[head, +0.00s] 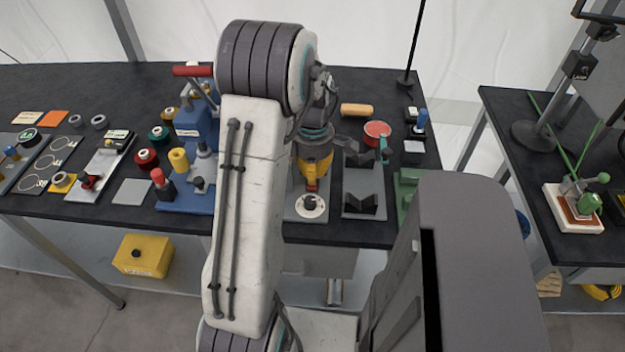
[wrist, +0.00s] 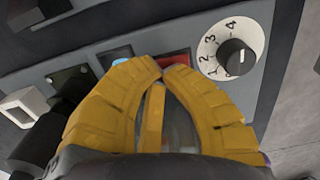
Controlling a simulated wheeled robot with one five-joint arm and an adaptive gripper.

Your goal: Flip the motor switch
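My gripper (head: 312,180) has yellow fingers and points down over a grey panel (head: 292,213) on the dark workbench, partly behind my arm. In the wrist view the fingertips (wrist: 163,67) come together, with no object visible between them. They are directly in front of a red part (wrist: 175,60) on the panel, which they partly cover. I cannot tell whether they touch it, or whether it is the motor switch. A white dial (wrist: 232,45) numbered 1 to 4, with a black knob, is to its right. A blue part (wrist: 121,61) shows to its left, partly hidden.
In the wrist view, a small dark plate (wrist: 70,77) and a white square frame (wrist: 22,107) are at left. On the bench, a blue fixture (head: 183,198) stands left of the panel and black V-shaped blocks (head: 361,205) stand right. A second table (head: 510,110) is at far right.

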